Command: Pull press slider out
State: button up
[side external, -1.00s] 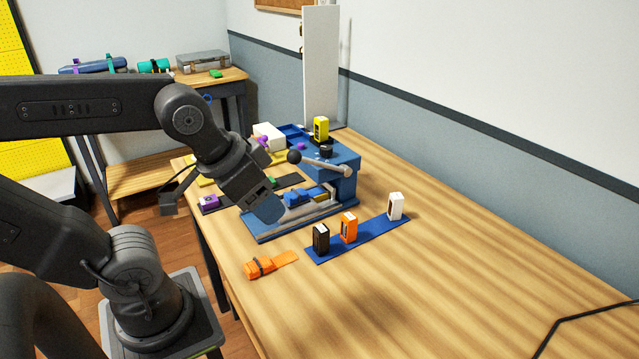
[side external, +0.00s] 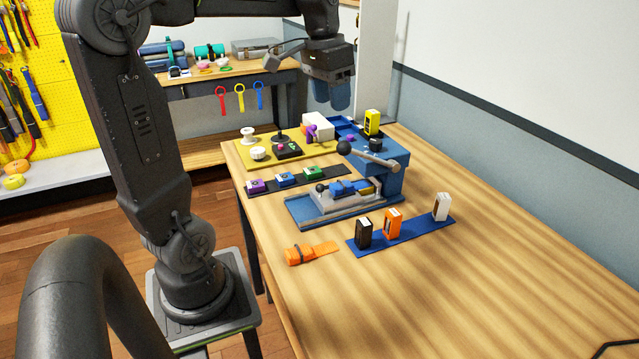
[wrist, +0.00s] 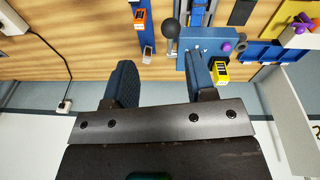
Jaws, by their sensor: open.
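The blue press (side external: 387,165) stands on the table, with a metal lever ending in a black ball (side external: 344,147). The light grey press slider (side external: 325,200) lies on the press's blue base, sticking out to the left from under the head. A small black knob (side external: 320,188) is at its left end, and a blue piece with some yellow rests on it. My gripper (side external: 336,98) is high above and behind the press, apart from it. In the wrist view its two blue fingers (wrist: 160,80) are apart with nothing between them; the press shows beyond them.
A blue strip with black, orange and white boxes (side external: 393,223) lies in front of the press. An orange strap roll (side external: 299,254) is at the table's near left. A dark strip (side external: 300,182) and yellow mat (side external: 262,166) lie behind. The right of the table is clear.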

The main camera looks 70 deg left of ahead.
jog(key=w+a+f+g+h, duration=0.1)
jog(key=a+f+h, duration=0.15)
jog(key=a, duration=0.95)
jog(key=shift+n+y, duration=0.3)
jog(key=shift+y, duration=0.15)
jog(key=d+f, duration=0.1)
jog(key=f, duration=0.7)
jog(key=d+f, duration=0.1)
jog(key=f, duration=0.7)
jog(key=d+f, duration=0.1)
jog(key=f, duration=0.7)
jog(key=shift+w, duration=0.3)
jog(key=shift+r, duration=0.1)
jog(key=shift+c, duration=0.2)
grip_shut()
